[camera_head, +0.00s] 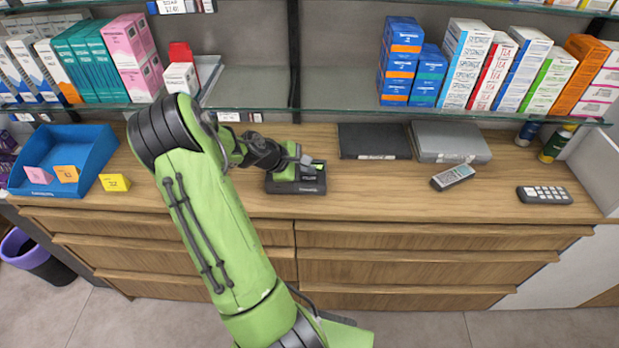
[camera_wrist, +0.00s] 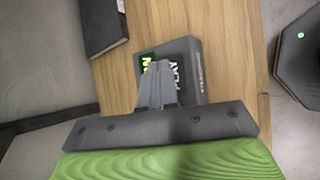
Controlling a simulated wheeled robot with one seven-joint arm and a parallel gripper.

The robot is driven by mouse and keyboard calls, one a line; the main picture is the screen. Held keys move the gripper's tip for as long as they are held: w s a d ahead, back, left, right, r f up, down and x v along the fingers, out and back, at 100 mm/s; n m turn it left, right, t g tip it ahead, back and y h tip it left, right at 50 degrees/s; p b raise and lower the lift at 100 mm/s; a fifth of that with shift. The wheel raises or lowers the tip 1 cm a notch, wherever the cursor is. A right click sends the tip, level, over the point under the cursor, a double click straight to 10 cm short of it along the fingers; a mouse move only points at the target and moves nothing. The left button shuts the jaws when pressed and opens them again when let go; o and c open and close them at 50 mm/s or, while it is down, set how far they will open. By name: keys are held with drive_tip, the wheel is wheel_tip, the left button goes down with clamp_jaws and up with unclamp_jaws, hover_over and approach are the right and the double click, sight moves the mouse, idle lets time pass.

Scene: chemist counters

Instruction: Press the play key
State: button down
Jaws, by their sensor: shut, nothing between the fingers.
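A small dark device (camera_head: 312,186) stands on the wooden counter, left of the middle. In the wrist view the device (camera_wrist: 190,50) shows its top, with white PLAY lettering on a dark area, the play key (camera_wrist: 179,75), and bright green lettering beside it, partly hidden by my fingers. My gripper (camera_head: 306,162) is over the device in the head view. In the wrist view my gripper (camera_wrist: 158,66) is shut and empty, its tips beside the PLAY lettering. I cannot tell whether the tips touch the device.
Behind the device lie a black flat box (camera_head: 374,141) and a grey one (camera_head: 450,142). A remote (camera_head: 453,177) and a keypad handset (camera_head: 544,195) lie to the right. A blue tray (camera_head: 93,143) is left. A glass shelf (camera_head: 340,88) with boxes hangs above.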

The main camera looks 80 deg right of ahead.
sight(307, 180)
drive_tip(key=shift+f, duration=0.1)
idle(0.3)
drive_tip(key=shift+f, duration=0.35)
drive_tip(key=shift+f+b, duration=0.35)
drive_tip(key=shift+b, duration=0.1)
drive_tip(key=shift+r, duration=0.1)
idle(0.5)
drive_tip(key=shift+r+p, duration=0.7)
drive_tip(key=shift+p, duration=0.05)
wheel_tip(307, 180, up, 5)
drive_tip(key=p, duration=0.4)
drive_tip(key=shift+r+p, duration=0.1)
drive_tip(key=shift+p, duration=0.25)
idle(0.4)
